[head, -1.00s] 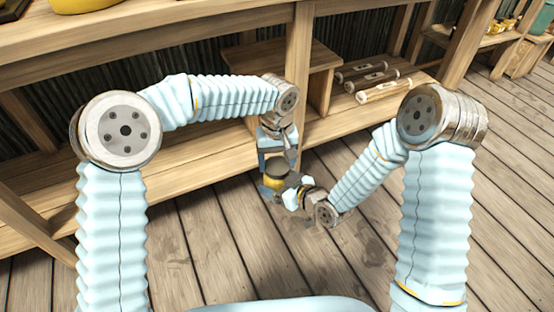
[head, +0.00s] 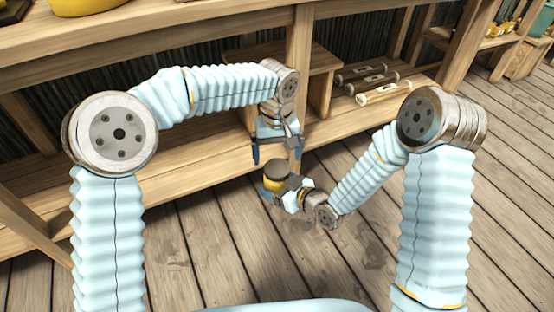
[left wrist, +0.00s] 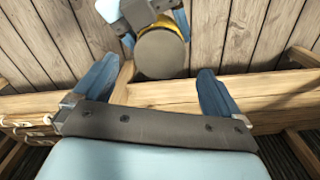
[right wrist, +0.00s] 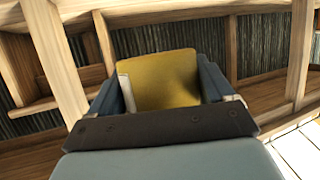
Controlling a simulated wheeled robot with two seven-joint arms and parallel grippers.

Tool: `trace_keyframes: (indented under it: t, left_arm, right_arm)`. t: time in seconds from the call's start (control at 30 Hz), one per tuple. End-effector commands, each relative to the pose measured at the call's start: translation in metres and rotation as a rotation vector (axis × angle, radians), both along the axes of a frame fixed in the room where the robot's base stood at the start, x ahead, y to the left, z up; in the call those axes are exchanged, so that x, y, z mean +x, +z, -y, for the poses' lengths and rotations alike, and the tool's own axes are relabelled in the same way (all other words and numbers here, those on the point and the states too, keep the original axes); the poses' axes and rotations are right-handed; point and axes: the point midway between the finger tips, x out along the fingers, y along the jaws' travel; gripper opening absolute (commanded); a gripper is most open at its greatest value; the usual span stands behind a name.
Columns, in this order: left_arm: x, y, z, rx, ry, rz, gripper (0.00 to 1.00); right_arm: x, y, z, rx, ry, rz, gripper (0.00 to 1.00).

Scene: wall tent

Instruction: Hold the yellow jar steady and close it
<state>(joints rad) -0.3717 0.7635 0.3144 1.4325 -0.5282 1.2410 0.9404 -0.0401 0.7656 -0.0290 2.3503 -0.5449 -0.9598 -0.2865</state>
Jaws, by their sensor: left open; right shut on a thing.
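The yellow jar (head: 273,183) has a dark grey-brown lid (head: 278,168) on its top, and stands upright in my right gripper (head: 284,187). In the right wrist view the jar's yellow side (right wrist: 160,78) fills the space between the two fingers, which are shut on it. In the left wrist view the lid's round top (left wrist: 161,53) shows beyond my left fingers. My left gripper (head: 277,160) is open and empty, above and slightly behind the jar, apart from it. Whether the lid is fully seated cannot be told.
A wooden shelf unit (head: 200,176) runs behind the jar, with an upright post (head: 299,60) near my left gripper. Rolled objects (head: 376,87) lie on its lower shelf to the right. The plank floor (head: 230,245) in front is clear.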

Motion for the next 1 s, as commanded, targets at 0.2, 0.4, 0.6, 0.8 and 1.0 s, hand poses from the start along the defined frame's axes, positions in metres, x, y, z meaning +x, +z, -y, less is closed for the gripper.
trace_keyframes:
  t: [0.2, 0.4, 0.6, 0.8, 1.0]
  left_arm:
    - [0.0, 0.007, 0.0, -0.001, 0.0, -0.001, 0.99]
    - [0.0, 0.008, 0.0, -0.001, 0.027, -0.001, 0.95]
    - [0.0, 0.015, 0.0, 0.002, 0.349, 0.001, 0.95]
    - [0.0, 0.028, 0.0, 0.001, 0.892, 0.001, 0.95]
    - [0.0, 0.038, 0.0, 0.0, 1.306, 0.0, 0.95]
  right_arm:
    - [0.0, 0.0, 0.0, 0.001, 0.0, 0.001, 0.0]
    - [0.0, 0.0, 0.0, 0.001, 0.0, 0.001, 0.0]
    - [0.0, 0.0, 0.0, 0.001, 0.0, 0.001, 0.0]
    - [0.0, 0.0, 0.0, 0.001, 0.0, 0.001, 0.0]
    - [0.0, 0.0, 0.0, 0.001, 0.0, 0.001, 0.0]
